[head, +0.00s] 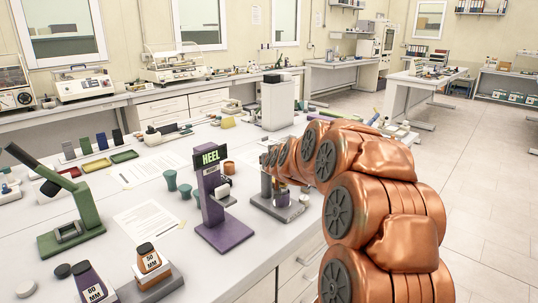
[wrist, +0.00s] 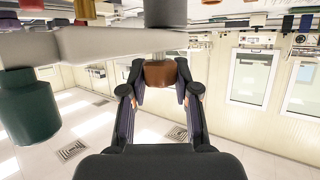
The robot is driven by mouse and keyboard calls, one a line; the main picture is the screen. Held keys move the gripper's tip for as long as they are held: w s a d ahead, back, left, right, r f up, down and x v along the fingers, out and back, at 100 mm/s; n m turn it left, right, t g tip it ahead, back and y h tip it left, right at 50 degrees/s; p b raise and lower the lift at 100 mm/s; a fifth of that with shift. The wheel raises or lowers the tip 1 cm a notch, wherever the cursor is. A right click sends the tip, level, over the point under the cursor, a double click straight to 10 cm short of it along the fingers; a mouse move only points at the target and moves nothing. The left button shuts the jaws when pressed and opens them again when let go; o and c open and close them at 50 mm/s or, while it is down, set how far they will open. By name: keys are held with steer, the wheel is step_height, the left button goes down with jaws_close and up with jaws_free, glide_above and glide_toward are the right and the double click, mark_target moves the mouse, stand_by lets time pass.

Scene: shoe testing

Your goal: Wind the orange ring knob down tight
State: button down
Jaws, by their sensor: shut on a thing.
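In the wrist view the orange-brown ring knob (wrist: 160,74) sits between the two dark fingers of my gripper (wrist: 160,80), which is shut on it. A pale stem shows just above the knob, under a dark cylindrical part (wrist: 165,12). In the head view my arm reaches in from the right, and its end is at the small grey bench device (head: 290,211) near the table's front edge. The knob is not clear there, as my arm and gripper cover it. I cannot tell how tight the knob is.
A purple stand marked HEEL (head: 222,235) is close to the left of the device. A white box (head: 278,103) stands behind.

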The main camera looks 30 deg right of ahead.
steer(key=shift+r+m+g+h+p, duration=0.2)
steer(key=shift+m+g+h+p, duration=0.65)
steer(key=shift+p, duration=1.9)
steer(key=shift+r+m+g+h+p, duration=0.15)
steer(key=shift+m+g+h+p, duration=0.3)
steer(key=shift+m+h+p, duration=1.5)
steer(key=g+p, duration=0.1)
steer(key=p, duration=0.1)
steer(key=g+p, duration=0.1)
steer(key=p, duration=0.2)
steer(key=shift+w+a+f+m, duration=0.1)
steer(key=shift+f+m, duration=0.15)
steer(key=shift+m, duration=0.15)
steer(key=shift+h, duration=0.3)
steer(key=shift+f+m+g+h+p, duration=0.1)
steer(key=shift+m+g+h+p, duration=0.2)
steer(key=shift+m+g+p, duration=0.35)
steer(key=c, duration=0.8)
jaws_free()
step_height(320, 180, up, 10)
